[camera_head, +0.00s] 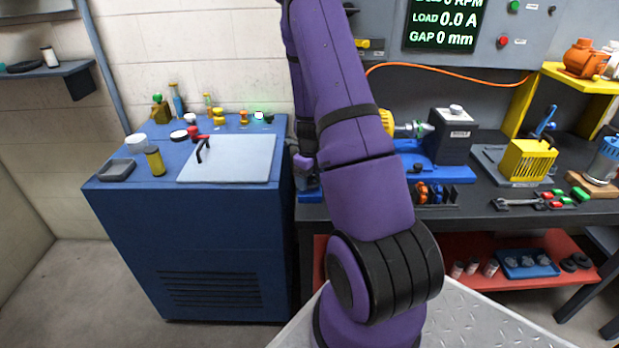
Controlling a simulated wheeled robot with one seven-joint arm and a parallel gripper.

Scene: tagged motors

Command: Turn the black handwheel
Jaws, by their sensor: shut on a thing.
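I cannot make out the black handwheel; it may be hidden behind my purple arm, which fills the middle of the head view. My gripper's fingers and whatever is between them do not show. A small purple part of my wrist side shows at the left edge of the arm, above the workbench's left end. Right of the arm, a blue-based machine (445,172) with a dark grey block (451,137) and a yellow round part (387,122) stands on the dark workbench (470,226). Its left side is covered by my arm.
A blue cabinet (190,245) at left carries a pale plate (240,158), a grey tray (116,170) and several small parts. A yellow caged unit (528,160) stands at right on the bench. An orange cable (450,71) runs along the back. A red shelf (470,282) lies below.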

